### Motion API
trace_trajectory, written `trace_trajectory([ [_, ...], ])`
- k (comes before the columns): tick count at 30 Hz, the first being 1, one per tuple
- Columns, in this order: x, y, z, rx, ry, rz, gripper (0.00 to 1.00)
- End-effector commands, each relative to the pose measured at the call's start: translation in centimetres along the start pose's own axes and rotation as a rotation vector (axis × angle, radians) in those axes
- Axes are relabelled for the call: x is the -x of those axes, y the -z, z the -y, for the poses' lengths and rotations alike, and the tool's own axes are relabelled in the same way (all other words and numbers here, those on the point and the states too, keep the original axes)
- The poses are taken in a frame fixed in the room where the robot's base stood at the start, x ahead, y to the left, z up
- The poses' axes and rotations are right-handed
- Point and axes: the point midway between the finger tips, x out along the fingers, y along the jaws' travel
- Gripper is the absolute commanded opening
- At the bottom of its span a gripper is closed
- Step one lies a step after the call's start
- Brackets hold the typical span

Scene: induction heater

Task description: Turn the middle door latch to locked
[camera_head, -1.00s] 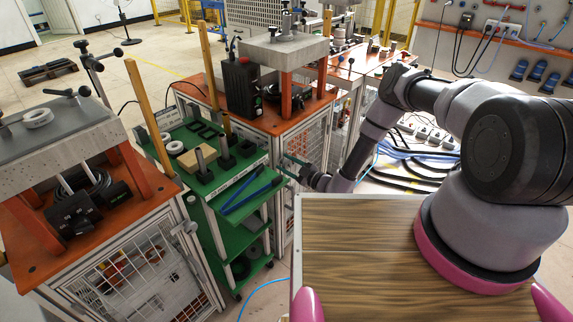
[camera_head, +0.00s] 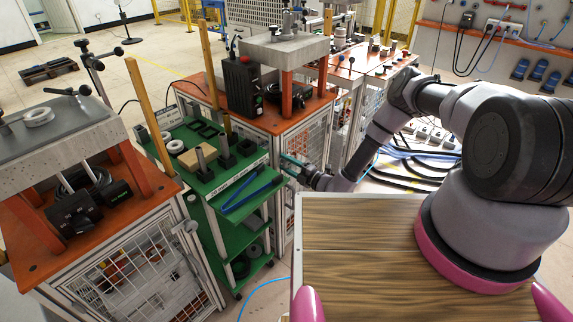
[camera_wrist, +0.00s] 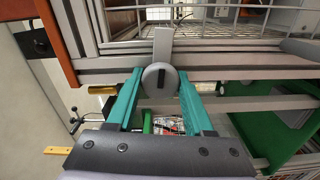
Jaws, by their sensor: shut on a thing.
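The middle door latch (camera_wrist: 160,80) is a grey round knob with a flat lever plate pointing up in the wrist view, mounted on the light metal door frame. My gripper (camera_wrist: 160,88) has its two teal fingers on either side of the knob, shut on it. In the head view my gripper (camera_head: 291,163) is at the front of the middle orange-topped station (camera_head: 196,88), beside its mesh door (camera_head: 306,143). The latch itself cannot be made out there.
A green shelf cart (camera_head: 243,193) with tools and blocks stands left of my gripper. Another orange-topped station (camera_head: 30,245) with a mesh door is at the left. Cables (camera_head: 415,165) lie on the floor to the right.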

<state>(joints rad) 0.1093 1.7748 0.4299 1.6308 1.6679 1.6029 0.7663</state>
Motion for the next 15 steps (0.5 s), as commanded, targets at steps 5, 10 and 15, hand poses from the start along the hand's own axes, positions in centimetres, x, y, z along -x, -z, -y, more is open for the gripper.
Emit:
trace_trajectory([
  [5,0.08,0.04,0.12,0.078,0.002,-0.001,0.0],
  [10,0.09,0.04,0.15,0.122,0.002,-0.001,0.0],
  [15,0.1,0.04,0.17,0.138,0.002,-0.001,0.0],
])
